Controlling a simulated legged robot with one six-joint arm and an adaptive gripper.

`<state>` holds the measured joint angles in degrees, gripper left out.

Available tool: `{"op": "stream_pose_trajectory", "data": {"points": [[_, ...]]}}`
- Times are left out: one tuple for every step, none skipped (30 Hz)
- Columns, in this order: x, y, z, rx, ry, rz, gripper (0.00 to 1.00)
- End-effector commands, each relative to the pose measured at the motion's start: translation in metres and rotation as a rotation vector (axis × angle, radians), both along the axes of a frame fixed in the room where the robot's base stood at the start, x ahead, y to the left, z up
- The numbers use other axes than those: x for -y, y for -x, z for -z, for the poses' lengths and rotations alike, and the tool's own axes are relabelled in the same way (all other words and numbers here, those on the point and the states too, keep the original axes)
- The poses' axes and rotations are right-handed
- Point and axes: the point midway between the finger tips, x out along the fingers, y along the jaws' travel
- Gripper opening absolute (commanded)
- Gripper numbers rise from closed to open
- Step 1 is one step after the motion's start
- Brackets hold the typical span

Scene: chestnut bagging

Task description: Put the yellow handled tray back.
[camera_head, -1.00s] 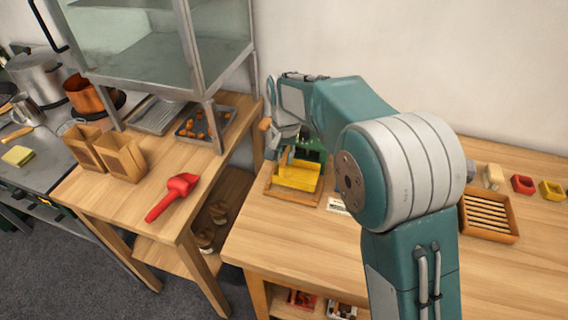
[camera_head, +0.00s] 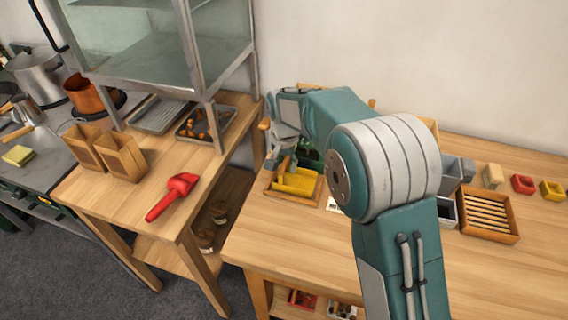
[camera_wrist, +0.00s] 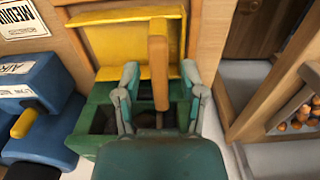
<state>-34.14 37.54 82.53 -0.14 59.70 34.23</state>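The yellow tray (camera_head: 297,184) lies in a wooden frame (camera_head: 310,197) at the left end of the right table. In the wrist view the yellow tray (camera_wrist: 112,45) lies beyond a green box (camera_wrist: 95,118), and its upright wooden handle (camera_wrist: 158,62) points toward me. My gripper (camera_wrist: 160,72) is open, with one finger on each side of the handle and visible gaps between. In the head view my gripper (camera_head: 283,155) is over the tray, its fingertips small and partly hidden.
A blue box (camera_wrist: 40,110) stands left of the green one. A slatted wooden tray (camera_head: 488,215) and small coloured blocks (camera_head: 522,184) lie to the right. A red scoop (camera_head: 172,197) and wooden boxes (camera_head: 121,157) are on the left table. The right table's front is clear.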

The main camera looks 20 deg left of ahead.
Motion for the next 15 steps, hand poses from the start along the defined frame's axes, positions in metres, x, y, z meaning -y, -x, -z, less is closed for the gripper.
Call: {"op": "stream_pose_trajectory", "data": {"points": [[0.000,0.000,0.000,0.000,0.000,0.000,0.52],[0.000,0.000,0.000,0.000,0.000,0.000,0.52],[0.000,0.000,0.000,0.000,0.000,0.000,0.52],[0.000,0.000,0.000,0.000,0.000,0.000,0.52],[0.000,0.000,-0.001,0.000,0.000,0.000,0.52],[0.000,0.000,-0.002,0.001,0.000,0.000,0.52],[0.000,0.000,-0.004,0.001,-0.001,0.000,0.52],[0.000,0.000,-0.006,0.002,-0.001,0.000,0.52],[0.000,0.000,-0.011,0.003,-0.002,0.000,0.52],[-0.001,-0.001,-0.016,0.004,-0.003,0.000,0.52],[-0.001,-0.001,-0.021,0.004,-0.003,0.000,0.52],[-0.001,-0.001,-0.029,0.005,-0.003,0.000,0.52],[-0.001,0.000,-0.035,0.004,-0.003,0.000,0.52],[-0.001,-0.001,-0.041,0.005,-0.003,0.000,0.52],[-0.001,0.000,-0.050,0.005,-0.003,0.000,0.52]]}}
